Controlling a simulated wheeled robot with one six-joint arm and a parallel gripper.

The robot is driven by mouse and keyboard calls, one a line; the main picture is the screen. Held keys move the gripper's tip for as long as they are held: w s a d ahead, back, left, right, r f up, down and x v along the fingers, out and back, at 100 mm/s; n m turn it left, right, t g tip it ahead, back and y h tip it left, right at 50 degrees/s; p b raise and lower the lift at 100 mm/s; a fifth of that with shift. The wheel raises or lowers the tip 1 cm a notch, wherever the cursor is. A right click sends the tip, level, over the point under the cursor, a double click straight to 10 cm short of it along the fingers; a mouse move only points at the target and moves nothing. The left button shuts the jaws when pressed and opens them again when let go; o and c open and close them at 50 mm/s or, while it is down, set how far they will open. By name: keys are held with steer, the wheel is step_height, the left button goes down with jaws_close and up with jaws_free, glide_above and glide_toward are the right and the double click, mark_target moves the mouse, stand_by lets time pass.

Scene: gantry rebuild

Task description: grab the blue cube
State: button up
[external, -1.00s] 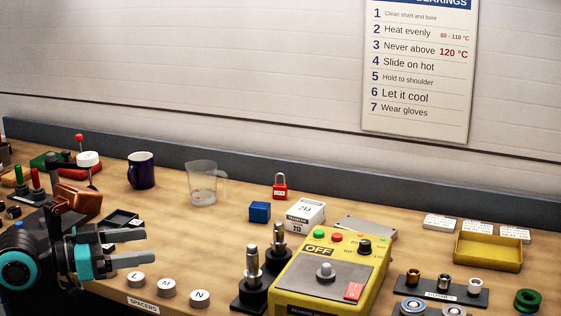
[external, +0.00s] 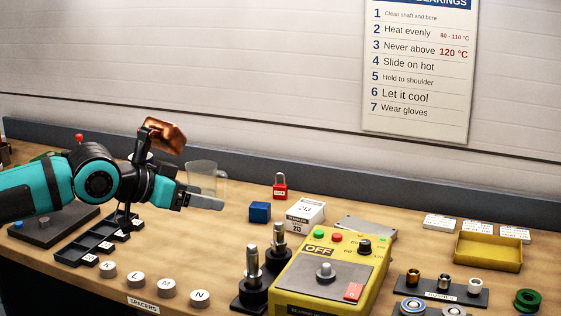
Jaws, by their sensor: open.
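The blue cube (external: 260,212) stands on the wooden bench, just left of a white box and in front of the red padlock. My gripper (external: 205,202) is to the left of the cube in the picture, apart from it, with its fingers pointing right. The fingers overlap in this view, but the gripper is open and nothing shows between them. It seems to be held above the bench. My arm comes in from the left edge.
The white box (external: 305,215) is close beside the cube. The red padlock (external: 280,187) and a clear beaker (external: 207,170) stand behind. Two dark pegs and the yellow heater box (external: 325,275) stand in front. Round spacers (external: 167,287) line the front edge.

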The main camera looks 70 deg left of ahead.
steer(key=w+a+n+g+y, duration=0.1)
steer(key=w+a+n+g, duration=0.35)
steer(key=w+a, duration=0.85)
steer(key=n+g, duration=0.3)
steer(key=g, duration=0.3)
glide_toward(260, 205)
steer(key=x, duration=0.5)
steer(key=shift+w+a+f, duration=0.1)
steer(key=shift+w+f, duration=0.05)
steer(key=shift+f, duration=0.1)
steer(key=shift+x, duration=2.55)
steer(key=shift+a, duration=0.1)
steer(key=shift+c, duration=0.4)
steer(key=c, duration=1.1)
steer(key=shift+r, duration=0.1)
